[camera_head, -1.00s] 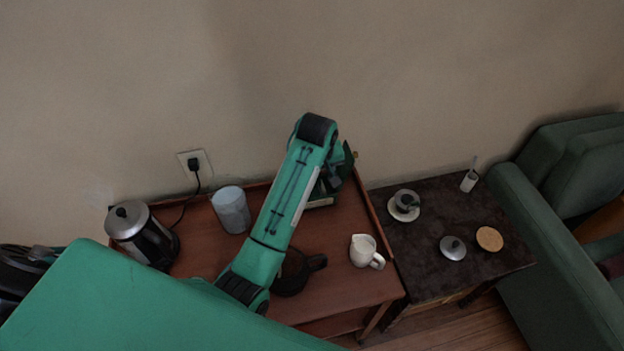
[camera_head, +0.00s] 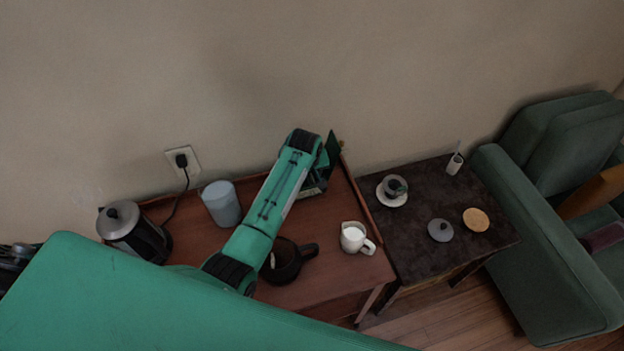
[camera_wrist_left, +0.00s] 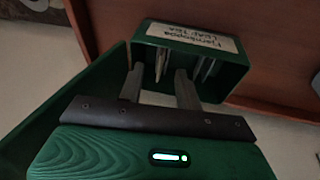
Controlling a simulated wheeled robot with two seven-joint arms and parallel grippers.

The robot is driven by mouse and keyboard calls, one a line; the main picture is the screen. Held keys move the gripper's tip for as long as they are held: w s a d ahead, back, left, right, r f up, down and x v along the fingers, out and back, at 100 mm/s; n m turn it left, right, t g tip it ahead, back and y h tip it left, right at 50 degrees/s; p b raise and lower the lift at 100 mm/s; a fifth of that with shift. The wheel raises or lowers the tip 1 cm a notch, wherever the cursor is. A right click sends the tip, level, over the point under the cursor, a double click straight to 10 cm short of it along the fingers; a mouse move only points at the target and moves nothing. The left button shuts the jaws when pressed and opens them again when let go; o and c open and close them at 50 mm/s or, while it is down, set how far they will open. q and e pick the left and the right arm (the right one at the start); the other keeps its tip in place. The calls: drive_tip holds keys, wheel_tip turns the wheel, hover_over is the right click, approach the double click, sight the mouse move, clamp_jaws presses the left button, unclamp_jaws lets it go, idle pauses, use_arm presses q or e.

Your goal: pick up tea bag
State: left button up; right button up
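The tea box is a green open box with a white label; it shows in the left wrist view (camera_wrist_left: 243,72) and, partly behind my arm, in the head view (camera_head: 318,187). Its green lid (camera_head: 333,150) stands raised. Thin pale packets, likely tea bags (camera_wrist_left: 160,62), stand inside the box. My left gripper (camera_wrist_left: 160,78) is at the box opening, its two fingers apart and pointing in. A packet edge shows between the fingertips; I cannot tell whether they touch it. In the head view my left arm hides the fingers. My right gripper is not in view.
On the wooden table (camera_head: 330,268) stand a kettle (camera_head: 133,228), a pale canister (camera_head: 222,204), a dark pot (camera_head: 284,262) under my arm and a white jug (camera_head: 354,238). A dark side table (camera_head: 420,200) holds a cup on a saucer (camera_head: 392,191). A green armchair (camera_head: 530,235) is at right.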

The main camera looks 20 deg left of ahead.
sight(312, 181)
use_arm(q)
drive_tip(key=shift+x, duration=1.15)
clamp_jaws()
